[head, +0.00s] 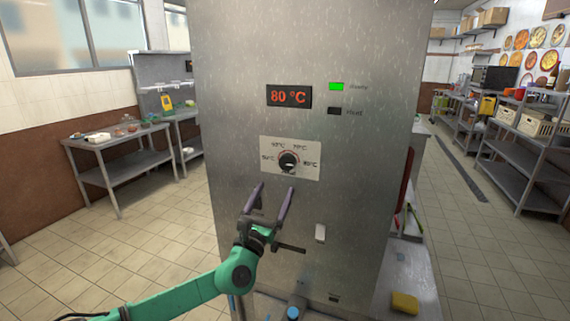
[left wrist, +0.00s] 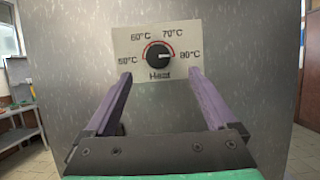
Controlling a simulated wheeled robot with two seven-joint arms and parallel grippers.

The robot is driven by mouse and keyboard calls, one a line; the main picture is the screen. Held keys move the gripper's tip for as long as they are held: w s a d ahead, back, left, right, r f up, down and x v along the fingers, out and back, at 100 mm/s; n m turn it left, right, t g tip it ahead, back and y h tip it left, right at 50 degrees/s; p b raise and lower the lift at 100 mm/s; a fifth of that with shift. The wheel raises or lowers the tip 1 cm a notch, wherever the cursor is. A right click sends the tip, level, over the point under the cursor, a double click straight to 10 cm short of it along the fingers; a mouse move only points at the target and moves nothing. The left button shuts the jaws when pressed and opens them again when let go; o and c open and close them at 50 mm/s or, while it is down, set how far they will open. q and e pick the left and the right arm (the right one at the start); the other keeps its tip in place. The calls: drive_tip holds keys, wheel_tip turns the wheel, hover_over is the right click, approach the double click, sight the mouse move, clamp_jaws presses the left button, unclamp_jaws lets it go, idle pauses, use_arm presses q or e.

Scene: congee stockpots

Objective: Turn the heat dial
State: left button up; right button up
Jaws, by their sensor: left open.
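The heat dial (head: 288,162) is a round black knob on a pale plate on the front of a tall steel cabinet (head: 230,80). In the left wrist view the dial (left wrist: 159,57) shows with temperature marks around it, and its white pointer is toward 80°C. My left gripper (head: 272,188) is open and empty, just below the dial. In the left wrist view its two purple fingers (left wrist: 160,75) point at the plate, one on each side and below the knob, apart from it. My right gripper is not in view.
A display (head: 289,96) on the cabinet reads 80 °C, with a lit green light (head: 336,86) beside it. A yellow sponge (head: 404,303) lies at the lower right. Steel tables (head: 130,155) and shelves (head: 520,155) stand at the sides.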

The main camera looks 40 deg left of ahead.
sight(286, 164)
use_arm(q)
drive_tip(key=p+x, duration=0.1)
drive_tip(key=x, duration=0.8)
drive_tip(key=shift+a+p, duration=0.15)
drive_tip(key=shift+p, duration=0.25)
drive_tip(key=shift+w+a, duration=0.25)
drive_tip(key=shift+w, duration=0.1)
drive_tip(key=shift+d, duration=0.1)
drive_tip(key=c, duration=1.4)
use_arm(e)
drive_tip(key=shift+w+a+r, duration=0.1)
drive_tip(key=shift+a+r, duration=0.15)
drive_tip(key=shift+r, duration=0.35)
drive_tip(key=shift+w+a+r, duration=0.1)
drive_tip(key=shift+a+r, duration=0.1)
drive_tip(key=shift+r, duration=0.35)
